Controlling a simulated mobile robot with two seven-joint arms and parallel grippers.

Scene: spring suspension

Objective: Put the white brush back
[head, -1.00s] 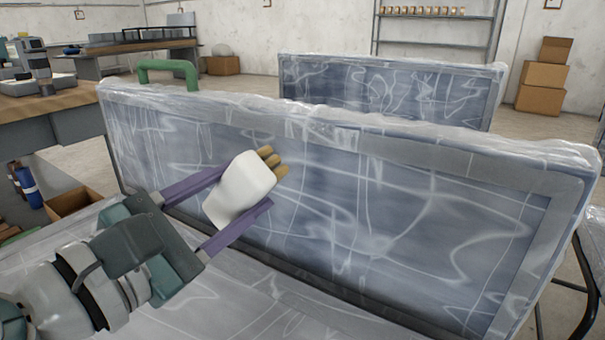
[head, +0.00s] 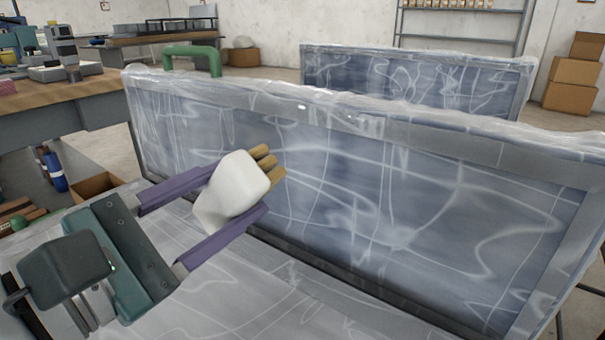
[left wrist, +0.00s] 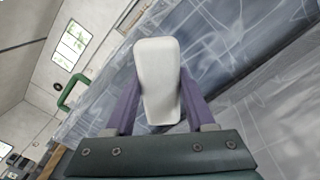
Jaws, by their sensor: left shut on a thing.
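The white brush (head: 231,190) has a white rounded body and short tan tufts at its far end. My left gripper (head: 225,195) is shut on it, with a purple finger on each side. The brush is held tilted in front of the plastic-wrapped upright panel, above the wrapped flat surface. In the left wrist view the white brush (left wrist: 158,80) stands between the two purple fingers, and its tufts are hidden there. My right gripper is not in view.
The upright wrapped panel (head: 350,190) spans the middle, with the wrapped flat surface (head: 290,315) before it. A wooden workbench (head: 60,95) with equipment stands at the left. A green handle (head: 192,52) rises behind the panel. Cardboard boxes (head: 572,75) stand far right.

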